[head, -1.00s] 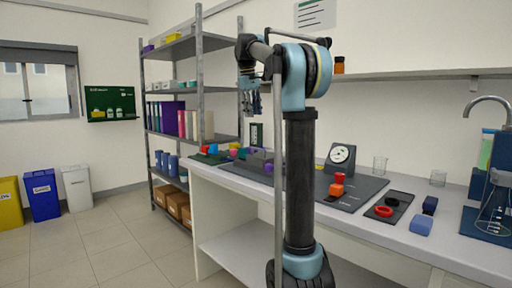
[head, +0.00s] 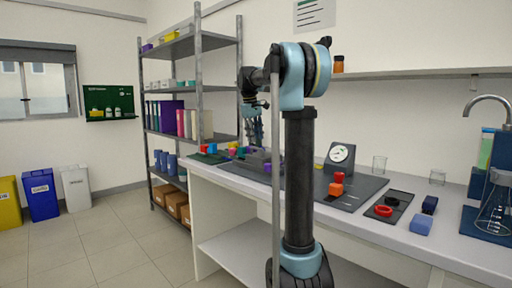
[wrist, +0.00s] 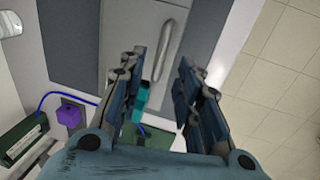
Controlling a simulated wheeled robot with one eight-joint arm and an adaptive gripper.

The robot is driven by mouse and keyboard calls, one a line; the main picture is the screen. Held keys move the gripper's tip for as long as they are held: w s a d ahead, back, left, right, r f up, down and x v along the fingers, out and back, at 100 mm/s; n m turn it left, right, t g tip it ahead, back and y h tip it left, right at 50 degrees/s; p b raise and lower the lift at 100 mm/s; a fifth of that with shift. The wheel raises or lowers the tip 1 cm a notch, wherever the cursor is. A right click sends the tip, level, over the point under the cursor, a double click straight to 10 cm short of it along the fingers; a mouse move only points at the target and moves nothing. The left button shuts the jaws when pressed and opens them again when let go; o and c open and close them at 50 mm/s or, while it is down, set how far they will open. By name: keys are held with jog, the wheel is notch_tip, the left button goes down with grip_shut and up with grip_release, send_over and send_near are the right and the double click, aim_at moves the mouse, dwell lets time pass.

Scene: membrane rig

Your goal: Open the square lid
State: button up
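A grey panel (wrist: 128,22) with a long pale bar handle (wrist: 165,50) shows in the wrist view; it appears to be the square lid, lying flat with no visible gap at its edges. My gripper (wrist: 159,66) is open and empty above it, with a finger on each side of the handle's near end in the picture. I cannot tell whether the fingers touch it. In the head view, my gripper (head: 256,131) hangs over the far part of the bench, above a grey object (head: 257,160) partly hidden by my arm.
In the head view, a dial gauge (head: 340,153) and orange blocks (head: 337,184) stand on the bench's dark mat.

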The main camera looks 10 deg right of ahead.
aim_at(256, 148)
jog(key=shift+w+d+f, duration=0.15)
jog(key=shift+d+f, duration=0.05)
jog(key=shift+f, duration=0.95)
jog(key=shift+w+d+f, duration=0.1)
jog(key=shift+d+f, duration=0.05)
jog(key=shift+f, duration=1)
grip_shut()
